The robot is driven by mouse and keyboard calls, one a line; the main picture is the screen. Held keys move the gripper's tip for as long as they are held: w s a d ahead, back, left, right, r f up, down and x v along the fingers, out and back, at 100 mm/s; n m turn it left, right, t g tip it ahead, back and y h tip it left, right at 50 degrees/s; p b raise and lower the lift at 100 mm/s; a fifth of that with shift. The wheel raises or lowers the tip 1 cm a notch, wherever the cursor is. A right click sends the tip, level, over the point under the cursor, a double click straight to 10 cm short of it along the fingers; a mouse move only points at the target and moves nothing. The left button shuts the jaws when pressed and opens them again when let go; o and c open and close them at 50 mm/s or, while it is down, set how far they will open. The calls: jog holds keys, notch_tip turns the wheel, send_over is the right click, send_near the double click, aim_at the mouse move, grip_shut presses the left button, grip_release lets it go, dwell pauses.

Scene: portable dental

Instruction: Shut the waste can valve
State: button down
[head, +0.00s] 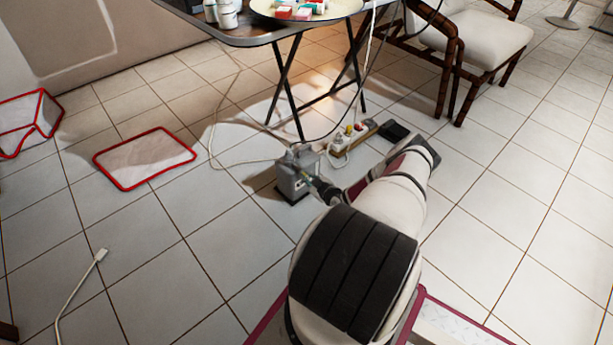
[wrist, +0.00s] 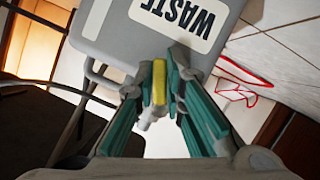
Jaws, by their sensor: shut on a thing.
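The waste can (head: 295,182) is a grey box on the tiled floor in the head view. In the wrist view the can (wrist: 125,38) fills the top, with a white WASTE label (wrist: 185,18) that looks rotated. The valve has a yellow handle (wrist: 159,82) standing out from the can, with a pale fitting (wrist: 148,118) below it in the picture. My gripper (wrist: 158,75) has its two fingers on either side of the yellow handle and is shut on it. In the head view my gripper (head: 318,184) is at the can's right side, and the handle is hidden.
A power strip (head: 353,138) with plugs and cables lies behind the can. A folding table (head: 262,34) with crossed legs stands above and behind. A chair (head: 475,40) is at upper right. Red-edged trays (head: 145,158) lie at left. The floor at front left is mostly clear.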

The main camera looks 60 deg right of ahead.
jog(key=n+h+p, duration=0.1)
jog(key=n, duration=0.1)
jog(key=d+r+n+h, duration=0.1)
jog(key=n, duration=0.1)
jog(key=shift+n+h+p, duration=0.3)
jog(key=shift+h+p, duration=0.05)
jog(key=shift+h, duration=0.05)
jog(key=n, duration=0.1)
jog(key=n+t+h, duration=0.1)
jog(key=shift+s+d+r+n, duration=0.1)
jog(key=shift+d+r+n, duration=0.1)
jog(key=shift+r+n, duration=0.2)
jog(key=shift+s+d+r+n+t+h+b, duration=0.1)
jog(key=shift+r+n+t+h+b, duration=0.15)
jog(key=shift+n, duration=0.35)
jog(key=shift+d+r+n+t+h+b, duration=0.15)
jog(key=shift+r+n+h+b, duration=0.15)
jog(key=shift+n, duration=0.3)
jog(key=shift+a, duration=0.1)
jog(key=c, duration=1.7)
grip_release()
jog(key=shift+o, duration=0.2)
jog(key=shift+f, duration=0.1)
